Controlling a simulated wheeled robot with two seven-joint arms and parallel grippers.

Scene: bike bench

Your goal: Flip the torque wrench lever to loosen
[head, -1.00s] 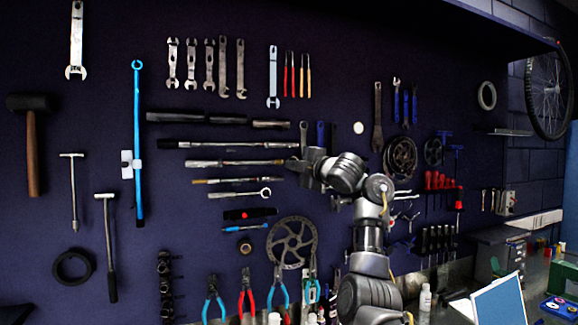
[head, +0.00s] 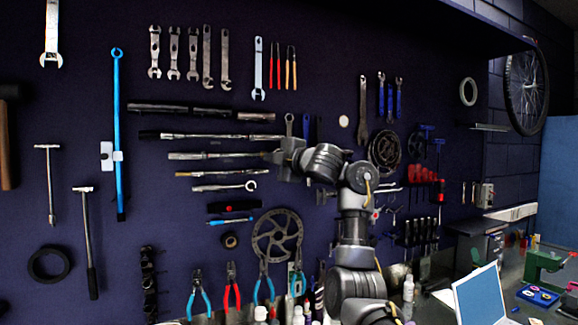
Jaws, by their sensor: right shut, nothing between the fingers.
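Several long torque-wrench-like tools hang horizontally on the dark wall board, among them an upper bar (head: 200,111), a chrome one with a dark handle (head: 200,136) and a chrome one below it (head: 220,155). I cannot tell which is the torque wrench, and no lever can be made out at this size. My right gripper (head: 274,157) is shut and empty, at the right ends of the chrome tools. It covers those ends, and I cannot tell whether it touches them. My left gripper is not in view.
Spanners (head: 190,55) hang above and a brake disc (head: 277,236) below. A blue bar tool (head: 118,130) hangs at left. A bench with bottles (head: 408,290), a blue-screened panel (head: 480,300) and a green vise (head: 545,263) lies at lower right.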

